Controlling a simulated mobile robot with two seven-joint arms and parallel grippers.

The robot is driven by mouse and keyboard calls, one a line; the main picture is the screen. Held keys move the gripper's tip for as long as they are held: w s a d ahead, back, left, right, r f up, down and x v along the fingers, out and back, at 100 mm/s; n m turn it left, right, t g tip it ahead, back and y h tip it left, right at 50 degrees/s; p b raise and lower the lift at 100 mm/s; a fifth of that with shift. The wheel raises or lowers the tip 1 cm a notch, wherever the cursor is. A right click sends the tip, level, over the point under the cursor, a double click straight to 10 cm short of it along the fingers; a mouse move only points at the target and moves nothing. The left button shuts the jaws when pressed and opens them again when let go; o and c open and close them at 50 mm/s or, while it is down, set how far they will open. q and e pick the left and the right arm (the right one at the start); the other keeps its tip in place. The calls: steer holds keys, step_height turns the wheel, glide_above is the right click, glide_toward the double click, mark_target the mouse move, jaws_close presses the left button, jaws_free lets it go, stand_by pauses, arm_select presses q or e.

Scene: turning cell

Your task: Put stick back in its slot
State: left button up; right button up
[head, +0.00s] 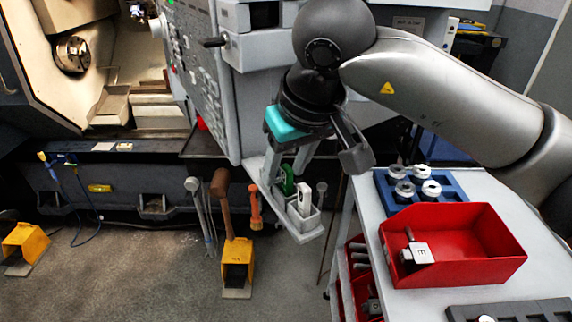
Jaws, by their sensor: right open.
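My right gripper (288,169) comes in from the upper right and points down over a small grey holder (303,226) at the machine's front. Its fingers are open. A green stick (287,181) stands upright at the back of the holder, just below and between the fingertips; I cannot tell whether they touch it, or how deep it sits in a slot. A white stick (304,199) with dark marks stands upright in the holder, in front and to the right of the green one. My left gripper is not in view.
A red bin (485,270) holding a marked metal block (417,255) and a blue tray (455,190) with metal rings stand on the cart at right. A mallet (222,190) and an orange-handled tool (255,205) hang left of the holder. A yellow pedal (238,252) is on the floor.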

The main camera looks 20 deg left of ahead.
steer(key=v, duration=1.5)
steer(key=shift+r, duration=0.15)
